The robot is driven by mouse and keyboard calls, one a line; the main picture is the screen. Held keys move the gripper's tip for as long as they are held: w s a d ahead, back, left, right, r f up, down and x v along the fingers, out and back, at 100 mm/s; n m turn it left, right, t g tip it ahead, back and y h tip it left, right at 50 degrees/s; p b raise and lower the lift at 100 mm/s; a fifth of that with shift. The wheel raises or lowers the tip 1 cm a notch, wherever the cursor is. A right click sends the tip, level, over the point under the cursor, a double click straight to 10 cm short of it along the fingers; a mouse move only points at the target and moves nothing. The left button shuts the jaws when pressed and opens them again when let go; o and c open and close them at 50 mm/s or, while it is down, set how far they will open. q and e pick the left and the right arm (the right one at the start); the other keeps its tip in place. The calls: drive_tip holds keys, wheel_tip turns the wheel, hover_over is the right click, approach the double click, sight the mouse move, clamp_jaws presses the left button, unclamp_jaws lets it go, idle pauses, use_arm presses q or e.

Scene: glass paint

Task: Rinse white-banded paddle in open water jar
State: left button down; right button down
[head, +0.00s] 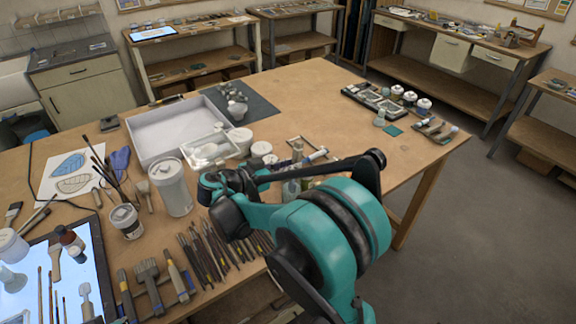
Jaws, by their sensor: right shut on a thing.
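My right gripper (212,188) is over the table's middle, just right of a tall white jar (172,190). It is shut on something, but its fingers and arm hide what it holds. I cannot make out a white band on any paddle. I cannot tell whether the tall jar is open or holds water. A shorter whitish jar (126,222) with a label stands to its left, with brushes beside or in it. My left gripper is not in view.
Many brushes (205,252) lie at the table's front, below the gripper. A white tray (168,130) stands behind the jars. A lit panel (28,275) with bottles and tools is at the front left. The table's right part (330,100) has bare room.

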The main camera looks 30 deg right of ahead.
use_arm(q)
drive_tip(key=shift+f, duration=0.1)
use_arm(e)
drive_tip(key=shift+s, duration=0.1)
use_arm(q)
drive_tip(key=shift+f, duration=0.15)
use_arm(e)
drive_tip(key=shift+w+a, duration=0.15)
drive_tip(key=shift+w, duration=0.15)
idle(2.1)
